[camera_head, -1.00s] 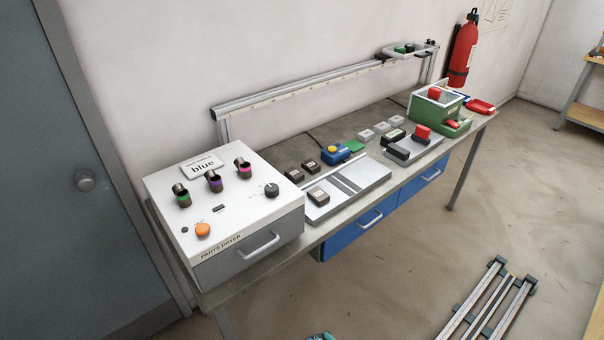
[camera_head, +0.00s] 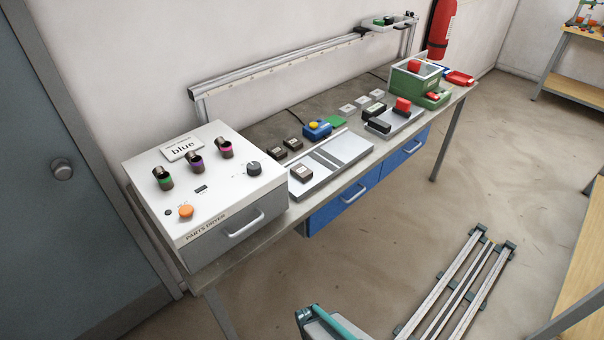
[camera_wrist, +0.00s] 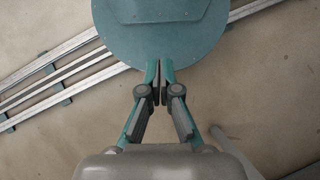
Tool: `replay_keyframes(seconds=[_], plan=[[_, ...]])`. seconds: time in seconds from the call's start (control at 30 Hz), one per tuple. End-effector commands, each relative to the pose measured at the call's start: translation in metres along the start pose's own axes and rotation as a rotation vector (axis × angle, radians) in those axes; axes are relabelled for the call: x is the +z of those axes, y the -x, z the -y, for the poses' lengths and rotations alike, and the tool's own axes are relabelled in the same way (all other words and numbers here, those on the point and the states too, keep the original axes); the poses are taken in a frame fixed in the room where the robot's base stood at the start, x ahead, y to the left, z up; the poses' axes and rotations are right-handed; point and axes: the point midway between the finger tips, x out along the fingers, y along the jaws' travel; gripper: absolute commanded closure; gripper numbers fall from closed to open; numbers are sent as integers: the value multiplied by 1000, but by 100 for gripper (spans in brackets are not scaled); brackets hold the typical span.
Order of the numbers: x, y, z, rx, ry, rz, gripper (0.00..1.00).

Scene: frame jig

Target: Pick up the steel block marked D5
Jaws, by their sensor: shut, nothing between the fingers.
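No marking D5 is legible, so I cannot tell which block bears it. Three small light grey blocks stand at the back of the bench: the left one (camera_head: 347,110), the middle one (camera_head: 362,103) and the right one (camera_head: 377,95). Three dark brown blocks with pale tops are nearer: one (camera_head: 277,153) and another (camera_head: 293,145) on the bench, and a third (camera_head: 304,173) on a grey plate. My gripper (camera_wrist: 160,97) is shut and empty in the wrist view, above the bare floor, with no block near it.
The parts dryer (camera_head: 215,190) stands at the bench's left end. A grey plate (camera_head: 345,150), a blue box with a yellow button (camera_head: 317,129) and a green box (camera_head: 415,82) are along the bench. Floor rails (camera_head: 440,295) lie in front. A wooden bench (camera_head: 585,300) is at right.

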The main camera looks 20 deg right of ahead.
Motion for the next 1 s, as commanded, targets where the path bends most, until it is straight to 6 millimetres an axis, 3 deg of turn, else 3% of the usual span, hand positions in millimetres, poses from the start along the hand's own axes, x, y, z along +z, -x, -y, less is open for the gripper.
replay_keyframes(seconds=[0.17, 0.67, 1.0], plan=[[0, 0, 0, 0, 0, 0, 98], [0, 0, 0, 0, 0, 0, 17], [0, 0, 0, 0, 0, 0, 17]])
